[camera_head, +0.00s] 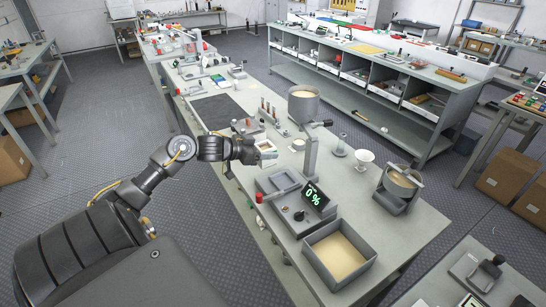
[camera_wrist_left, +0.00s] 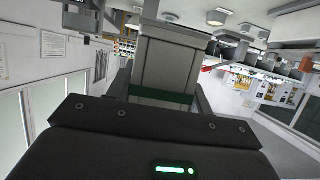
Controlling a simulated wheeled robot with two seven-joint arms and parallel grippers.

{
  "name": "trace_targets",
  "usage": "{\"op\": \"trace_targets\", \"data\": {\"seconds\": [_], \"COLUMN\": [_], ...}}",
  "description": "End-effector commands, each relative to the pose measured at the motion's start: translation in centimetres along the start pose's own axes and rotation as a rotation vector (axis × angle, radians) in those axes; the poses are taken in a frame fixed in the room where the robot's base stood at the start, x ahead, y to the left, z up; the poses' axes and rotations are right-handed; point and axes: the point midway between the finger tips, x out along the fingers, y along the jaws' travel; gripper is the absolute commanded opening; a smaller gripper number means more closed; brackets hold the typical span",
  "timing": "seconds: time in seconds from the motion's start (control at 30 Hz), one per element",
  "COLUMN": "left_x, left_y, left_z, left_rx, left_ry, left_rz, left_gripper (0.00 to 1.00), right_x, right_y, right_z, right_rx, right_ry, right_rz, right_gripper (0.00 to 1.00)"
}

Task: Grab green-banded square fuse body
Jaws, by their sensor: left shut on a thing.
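The square fuse body (camera_wrist_left: 167,62) is a grey block with a wider top and a green band (camera_wrist_left: 172,97) near its lower end. It fills the middle of the left wrist view. My left gripper (camera_head: 246,151) is shut on it, with a dark finger on each side of the block. In the head view this gripper is over the left edge of the central bench. The fuse body is too small there to make out clearly beside the gripper. My right gripper is in neither view.
On the central bench stand a grey tray with a tan bottom (camera_head: 340,258), a display reading 0% (camera_head: 314,197), a round pot on a stand (camera_head: 303,104), a white funnel (camera_head: 364,160) and a tilted pot (camera_head: 401,184). A dark mat (camera_head: 216,111) lies farther back. The floor aisle is clear.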

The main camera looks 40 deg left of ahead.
Motion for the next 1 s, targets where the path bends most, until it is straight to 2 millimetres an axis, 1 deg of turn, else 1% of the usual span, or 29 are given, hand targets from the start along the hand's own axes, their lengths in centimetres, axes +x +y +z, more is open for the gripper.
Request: {"op": "trace_targets", "data": {"seconds": [0.03,0.2,0.5,0.8,1.0], "left_x": [-0.5,-2.2,-4.5,-6.2,-6.9], "left_y": [-0.3,-1.2,-2.3,-3.2,-3.5], "left_z": [0.0,-0.1,-0.4,-0.6,-0.7], "left_rx": [0.005,0.004,0.003,0.003,0.003], "left_ry": [0.001,0.001,0.002,0.002,0.003], "left_rz": [-0.001,-0.002,-0.001,-0.001,0.000], "left_gripper": [0.16,0.16,0.16,0.16,0.16], "right_x": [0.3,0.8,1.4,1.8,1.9], "right_y": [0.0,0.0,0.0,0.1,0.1], "right_z": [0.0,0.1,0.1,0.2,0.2], "right_rx": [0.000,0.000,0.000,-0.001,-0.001], "right_ry": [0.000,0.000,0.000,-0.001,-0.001], "right_rz": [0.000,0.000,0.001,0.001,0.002], "right_gripper": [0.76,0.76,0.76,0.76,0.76]}}
